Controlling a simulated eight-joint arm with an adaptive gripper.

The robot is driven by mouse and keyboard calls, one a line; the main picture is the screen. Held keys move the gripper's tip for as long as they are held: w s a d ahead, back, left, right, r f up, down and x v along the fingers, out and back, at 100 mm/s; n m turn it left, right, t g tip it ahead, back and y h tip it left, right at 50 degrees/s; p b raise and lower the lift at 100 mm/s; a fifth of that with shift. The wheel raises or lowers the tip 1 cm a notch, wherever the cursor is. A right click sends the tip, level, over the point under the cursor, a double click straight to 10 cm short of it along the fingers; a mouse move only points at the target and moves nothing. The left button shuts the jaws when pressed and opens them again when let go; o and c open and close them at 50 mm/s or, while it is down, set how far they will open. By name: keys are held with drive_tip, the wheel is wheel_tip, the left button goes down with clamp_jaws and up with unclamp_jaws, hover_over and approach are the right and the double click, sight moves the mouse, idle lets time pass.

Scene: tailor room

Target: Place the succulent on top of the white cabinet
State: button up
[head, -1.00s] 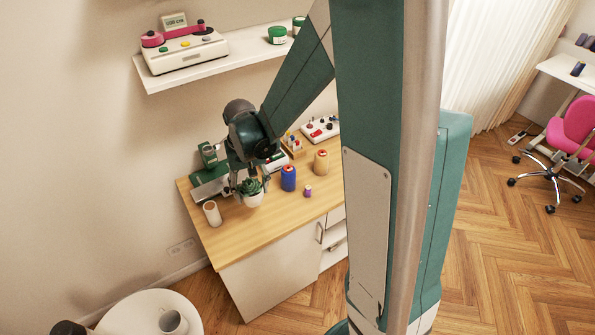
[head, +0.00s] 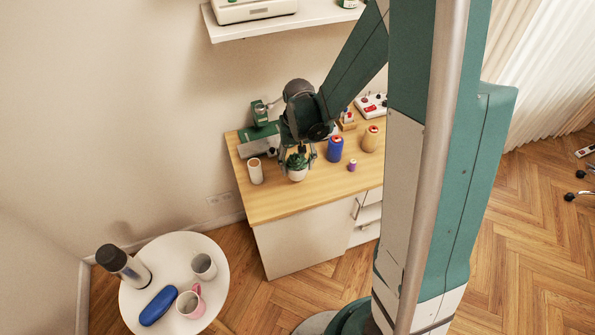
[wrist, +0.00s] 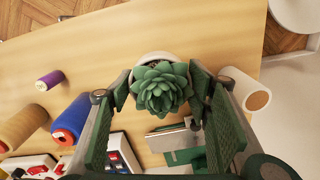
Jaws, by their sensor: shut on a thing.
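The succulent (head: 297,162) is a green rosette in a small white pot. It is at the wooden top of a white-fronted cabinet (head: 300,245); I cannot tell whether the pot rests on the wood or is held just above it. My gripper (head: 299,152) reaches down over the plant with a finger on each side. In the wrist view the succulent (wrist: 160,88) sits between the fingers of my gripper (wrist: 158,92), which is shut on it. The pot is mostly hidden there under the leaves.
Near the plant stand a pale cylinder (head: 256,171), a green machine (head: 260,140), a blue spool (head: 335,149), a tan spool (head: 370,139) and a small purple spool (head: 352,165). A round white table (head: 215,262) with mugs, a bottle and a blue case is at lower left.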

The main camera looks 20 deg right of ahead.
sight(297, 156)
drive_tip(key=shift+f, duration=0.15)
drive_tip(key=shift+f, duration=1.95)
drive_tip(key=shift+f+b, duration=0.15)
drive_tip(key=shift+b, duration=0.3)
drive_tip(key=o, duration=1.1)
drive_tip(key=shift+c, duration=0.2)
drive_tip(key=shift+r, duration=0.2)
drive_tip(key=shift+d+r+p, duration=0.1)
drive_tip(key=shift+r+p, duration=0.75)
drive_tip(key=shift+r, duration=5.15)
drive_tip(key=shift+s+r, duration=0.1)
